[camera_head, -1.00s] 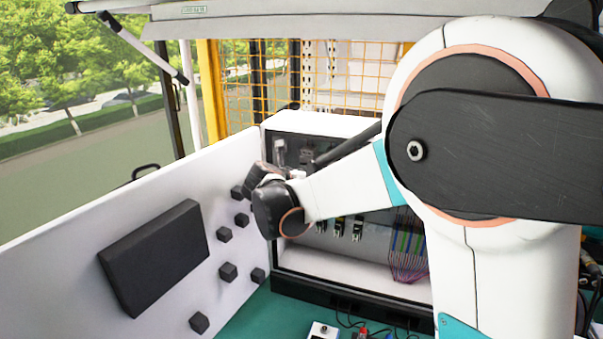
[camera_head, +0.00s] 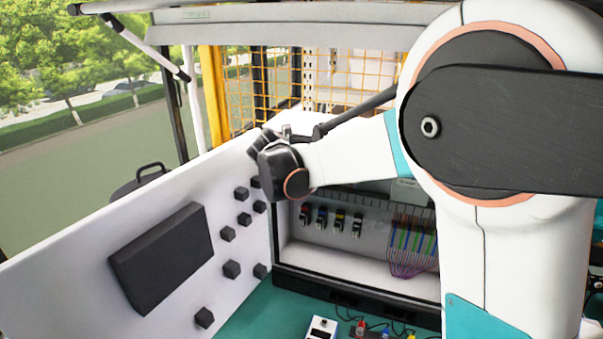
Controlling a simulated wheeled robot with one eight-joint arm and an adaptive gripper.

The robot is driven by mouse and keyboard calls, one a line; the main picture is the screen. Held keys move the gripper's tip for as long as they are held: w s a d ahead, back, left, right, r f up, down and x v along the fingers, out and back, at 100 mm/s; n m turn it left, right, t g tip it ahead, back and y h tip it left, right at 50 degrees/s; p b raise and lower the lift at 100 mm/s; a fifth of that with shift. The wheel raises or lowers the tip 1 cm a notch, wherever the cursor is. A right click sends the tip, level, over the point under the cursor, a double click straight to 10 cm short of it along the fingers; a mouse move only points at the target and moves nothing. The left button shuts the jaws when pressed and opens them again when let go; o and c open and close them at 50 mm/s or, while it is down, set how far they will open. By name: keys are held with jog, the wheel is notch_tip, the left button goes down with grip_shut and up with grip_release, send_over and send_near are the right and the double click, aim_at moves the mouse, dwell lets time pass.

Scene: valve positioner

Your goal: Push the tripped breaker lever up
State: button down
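A row of several small breakers (camera_head: 339,221) with dark bodies and coloured parts is mounted inside the open white cabinet (camera_head: 350,262). They are too small to tell which lever is tripped. My gripper (camera_head: 267,142) is at the cabinet's upper left, above and left of the breaker row in the picture. My dark wrist covers most of it, so its fingertips and whether it is open or shut cannot be made out. I cannot see it touching any breaker. My wrist and white forearm hide the upper part of the cabinet.
A white side panel with a black rectangular pad (camera_head: 162,258) and several black knobs (camera_head: 231,269) stands left of the cabinet. Coloured wires (camera_head: 411,246) hang inside at the right. A small white device (camera_head: 322,328) and cables lie on the green bench (camera_head: 262,315). A yellow mesh fence is behind.

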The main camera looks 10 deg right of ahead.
jog(key=shift+r, duration=0.2)
notch_tip(320, 180, down, 4)
jog(key=s+a+b, duration=0.1)
jog(key=b, duration=0.1)
jog(key=w+d+r+p+v, duration=0.1)
jog(key=p+v, duration=0.4)
jog(key=v, duration=0.5)
jog(key=s+d+f+m+g+y+b, duration=0.1)
jog(key=s+d+f+m+b, duration=0.2)
jog(key=s+m, duration=0.45)
jog(key=s+d+f+m+y+b, duration=0.1)
jog(key=s+d+m+b, duration=0.25)
jog(key=s+m, duration=0.35)
jog(key=s+f+m+y+b, duration=0.2)
jog(key=s+f+m+b, duration=0.2)
jog(key=s, duration=0.5)
jog(key=s+f+m+y+b, duration=0.1)
jog(key=s+f+m+b, duration=0.3)
jog(key=s+f+m, duration=0.5)
jog(key=shift+a+f+m+y, duration=0.2)
jog(key=shift+a+m+y, duration=0.2)
jog(key=shift+m, duration=0.45)
